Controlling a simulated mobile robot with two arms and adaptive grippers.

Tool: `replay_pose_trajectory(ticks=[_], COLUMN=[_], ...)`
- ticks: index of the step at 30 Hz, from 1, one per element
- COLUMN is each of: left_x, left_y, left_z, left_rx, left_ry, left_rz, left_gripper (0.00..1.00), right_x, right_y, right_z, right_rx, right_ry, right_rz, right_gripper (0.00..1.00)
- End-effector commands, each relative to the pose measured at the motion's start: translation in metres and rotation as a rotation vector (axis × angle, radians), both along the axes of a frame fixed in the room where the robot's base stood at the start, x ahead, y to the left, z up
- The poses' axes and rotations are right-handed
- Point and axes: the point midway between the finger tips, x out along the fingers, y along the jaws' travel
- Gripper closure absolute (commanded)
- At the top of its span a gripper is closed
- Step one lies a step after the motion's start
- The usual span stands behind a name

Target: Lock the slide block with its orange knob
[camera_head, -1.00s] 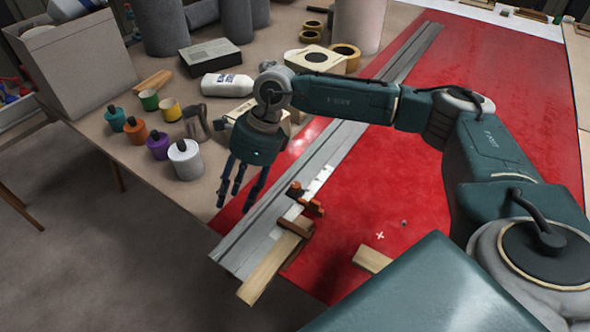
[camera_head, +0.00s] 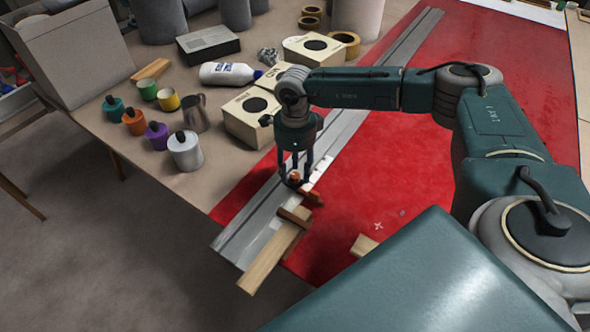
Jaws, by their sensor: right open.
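The orange knob (camera_head: 295,176) shows small between the fingers of my right gripper (camera_head: 296,178), in the head view. The gripper points down, its fingers open on either side of the knob; contact cannot be told. The knob sits over a long grey metal rail (camera_head: 372,92) on the red surface. A brown block piece (camera_head: 311,195) beside the knob appears to be part of the slide block, which is partly hidden by the fingers. A second brown piece (camera_head: 294,216) lies across a pale wooden bar (camera_head: 268,264) at the rail's near end. My left gripper is not in view.
A short wood piece (camera_head: 364,245) lies on the red surface (camera_head: 390,190), which is mostly clear.

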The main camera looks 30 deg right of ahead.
Motion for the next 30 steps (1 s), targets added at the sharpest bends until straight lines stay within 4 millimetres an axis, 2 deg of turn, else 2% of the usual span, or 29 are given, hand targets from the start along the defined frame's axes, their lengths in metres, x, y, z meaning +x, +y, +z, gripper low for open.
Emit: replay_pose_trajectory(ticks=[3,11,18,30], left_x=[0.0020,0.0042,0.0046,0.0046], left_y=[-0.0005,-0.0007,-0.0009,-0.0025], left_z=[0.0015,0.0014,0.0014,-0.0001], left_rx=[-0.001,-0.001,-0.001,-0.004], left_ry=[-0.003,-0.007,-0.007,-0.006], left_rz=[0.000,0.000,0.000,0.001], left_gripper=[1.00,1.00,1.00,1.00], right_x=[0.0001,0.0003,0.0002,0.0002], right_y=[0.0007,0.0006,0.0007,0.0009], right_z=[-0.0064,-0.0081,-0.0079,-0.0083], right_rx=[0.001,0.000,0.002,0.002], right_ry=[-0.001,-0.001,-0.001,-0.001], right_rz=[0.001,0.001,0.001,-0.052], right_gripper=[0.60,0.60,1.00,1.00])
